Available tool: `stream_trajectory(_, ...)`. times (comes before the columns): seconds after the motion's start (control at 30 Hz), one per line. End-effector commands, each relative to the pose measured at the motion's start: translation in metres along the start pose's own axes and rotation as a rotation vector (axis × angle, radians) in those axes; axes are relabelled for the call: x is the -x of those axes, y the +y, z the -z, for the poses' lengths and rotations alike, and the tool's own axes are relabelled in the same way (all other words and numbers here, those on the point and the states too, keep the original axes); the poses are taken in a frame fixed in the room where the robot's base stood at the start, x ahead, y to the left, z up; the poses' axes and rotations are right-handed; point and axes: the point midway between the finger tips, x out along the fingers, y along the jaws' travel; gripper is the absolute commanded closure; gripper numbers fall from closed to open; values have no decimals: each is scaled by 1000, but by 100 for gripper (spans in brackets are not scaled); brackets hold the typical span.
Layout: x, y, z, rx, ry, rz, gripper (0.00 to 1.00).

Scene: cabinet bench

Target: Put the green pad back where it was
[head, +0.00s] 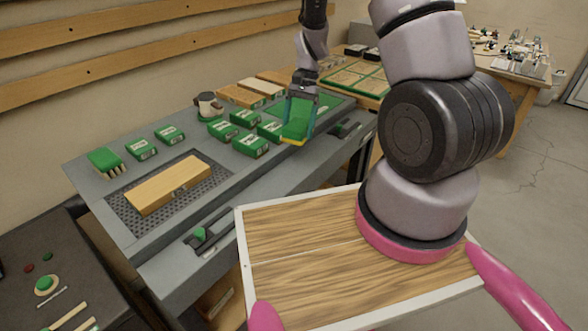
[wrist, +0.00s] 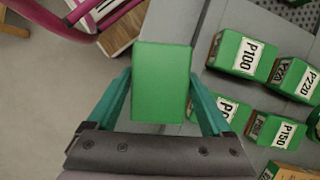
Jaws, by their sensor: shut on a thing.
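The green pad (head: 296,127) is held between the teal fingers of my gripper (head: 299,136), over the right part of the grey bench top. It has a yellowish lower edge in the head view. In the wrist view the pad (wrist: 162,84) shows as a plain green rectangle between the fingers. My gripper is shut on it. The pad appears to be above the bench near its front edge; I cannot tell the exact height. A green mat (head: 328,101) lies behind and to the right of the pad, partly hidden by my gripper.
Several green boxes stand left of the pad, including one labelled P100 (wrist: 243,54) and one labelled P150 (wrist: 281,130). A wooden block (head: 168,185) lies on a perforated plate (head: 219,180). A brush (head: 106,162) and a mug (head: 207,104) are further left and back.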

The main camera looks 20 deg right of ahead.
Motion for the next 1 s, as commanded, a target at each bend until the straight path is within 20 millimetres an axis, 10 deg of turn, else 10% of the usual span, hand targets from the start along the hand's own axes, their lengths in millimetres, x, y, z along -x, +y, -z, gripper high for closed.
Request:
stream_trajectory(0.2, -13, 2, -25, -202, -2, 83, 68)
stream_trajectory(1.0, -104, 1, 11, -220, 0, 92, 68)
